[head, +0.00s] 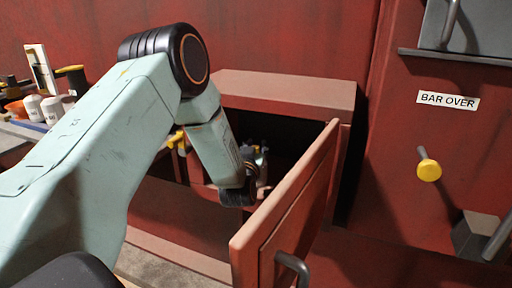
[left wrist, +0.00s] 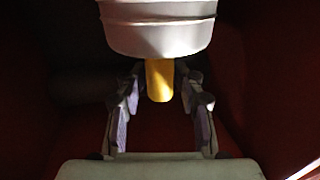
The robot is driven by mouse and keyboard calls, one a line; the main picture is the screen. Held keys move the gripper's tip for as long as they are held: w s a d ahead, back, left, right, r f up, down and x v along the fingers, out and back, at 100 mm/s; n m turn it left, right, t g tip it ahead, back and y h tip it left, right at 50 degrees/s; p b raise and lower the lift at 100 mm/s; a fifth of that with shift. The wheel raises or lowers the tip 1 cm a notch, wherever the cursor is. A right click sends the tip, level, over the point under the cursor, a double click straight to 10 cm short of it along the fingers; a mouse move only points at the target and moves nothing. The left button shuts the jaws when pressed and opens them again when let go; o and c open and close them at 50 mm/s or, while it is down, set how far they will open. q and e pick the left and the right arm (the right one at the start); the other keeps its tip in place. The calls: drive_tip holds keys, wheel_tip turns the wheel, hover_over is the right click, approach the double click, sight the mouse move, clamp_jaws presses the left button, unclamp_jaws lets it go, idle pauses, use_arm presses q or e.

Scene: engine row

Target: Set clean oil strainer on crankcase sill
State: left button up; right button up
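My left arm reaches into the dark opening of the red crankcase (head: 285,88), past its swung-out door (head: 290,205). The left gripper (head: 262,158) is inside the opening and small in the head view. In the left wrist view, the left gripper (left wrist: 162,78) has its two fingers spread apart. A yellow stub (left wrist: 160,82) sits between the fingertips, with a narrow dark gap on each side. The stub hangs under a pale ridged round body (left wrist: 160,35), possibly the strainer; its top is cut off. The crankcase sill (head: 175,252) runs below the opening. My right gripper is out of view.
A bench at the left holds white bottles (head: 52,110), an orange bowl (head: 15,107) and other items. A yellow knob (head: 429,170) juts from the red wall at the right, below a BAR OVER label (head: 447,100). The open door stands close beside my left forearm.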

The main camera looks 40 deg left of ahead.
use_arm(q)
drive_tip(key=shift+o, duration=0.5)
drive_tip(key=shift+r, duration=0.2)
drive_tip(key=p+v, duration=0.3)
drive_tip(key=v, duration=0.9)
drive_tip(key=s+d+f+m+g+h, duration=0.1)
drive_tip(key=s+d+f+g+h, duration=0.15)
drive_tip(key=s+d+f, duration=0.35)
drive_tip(key=s+d+f+m+g+h, duration=0.1)
drive_tip(key=s+f+g+h, duration=0.2)
drive_tip(key=f, duration=0.4)
drive_tip(key=s+d+f+m+g+h, duration=0.1)
drive_tip(key=s+d+f+g, duration=0.3)
drive_tip(key=f, duration=0.3)
drive_tip(key=s+d+f+g, duration=0.1)
drive_tip(key=s+g, duration=0.1)
drive_tip(key=s, duration=0.5)
drive_tip(key=s+d+f+m+g, duration=0.1)
drive_tip(key=s+f+g, duration=0.1)
drive_tip(key=s, duration=0.5)
drive_tip(key=s+d+f+g+h, duration=0.1)
drive_tip(key=s+d+f+g, duration=0.1)
drive_tip(key=s, duration=0.5)
drive_tip(key=shift+s+m+g, duration=0.3)
drive_tip(key=shift+g, duration=0.05)
drive_tip(key=shift+a+f, duration=0.1)
